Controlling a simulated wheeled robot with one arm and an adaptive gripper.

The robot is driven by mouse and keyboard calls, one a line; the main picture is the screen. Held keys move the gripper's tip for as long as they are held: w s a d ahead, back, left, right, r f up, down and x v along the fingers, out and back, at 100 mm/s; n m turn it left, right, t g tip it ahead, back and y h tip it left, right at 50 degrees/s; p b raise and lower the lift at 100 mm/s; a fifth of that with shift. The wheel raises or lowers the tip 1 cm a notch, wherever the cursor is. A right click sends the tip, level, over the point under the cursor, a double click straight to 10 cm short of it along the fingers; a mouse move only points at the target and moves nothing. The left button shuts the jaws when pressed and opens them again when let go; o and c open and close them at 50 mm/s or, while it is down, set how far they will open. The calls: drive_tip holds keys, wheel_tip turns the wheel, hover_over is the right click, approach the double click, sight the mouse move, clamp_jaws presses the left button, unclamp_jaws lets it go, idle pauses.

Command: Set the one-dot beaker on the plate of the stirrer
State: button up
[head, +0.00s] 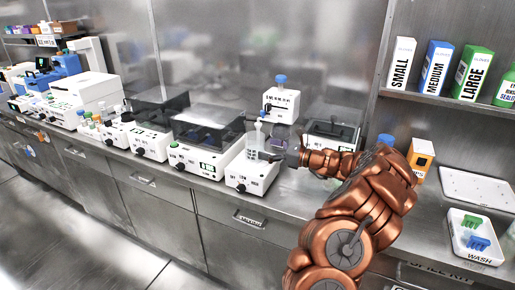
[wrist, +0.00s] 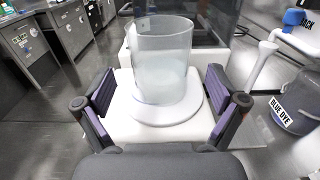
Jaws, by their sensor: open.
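A clear glass beaker (wrist: 161,60) with pale contents stands upright on the round white plate (wrist: 184,112) of the stirrer. A small mark shows near its rim, but I cannot make out dots. In the head view the beaker (head: 254,143) is on the white stirrer box (head: 250,178), at the front of the bench. My gripper (wrist: 160,115) is open, with one finger on each side of the plate and a visible gap to the beaker on both sides. In the head view my gripper (head: 283,154) reaches in from the right, beside the beaker.
White instruments with dark lids, such as this one (head: 204,152), stand left of the stirrer. A white box with a blue cap (head: 281,102) is behind it. A container marked BLUE DYE (wrist: 297,104) is close on the right. A wash tray (head: 474,239) lies far right.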

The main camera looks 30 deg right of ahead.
drive_tip(key=v, duration=0.7)
drive_tip(key=shift+b, duration=0.3)
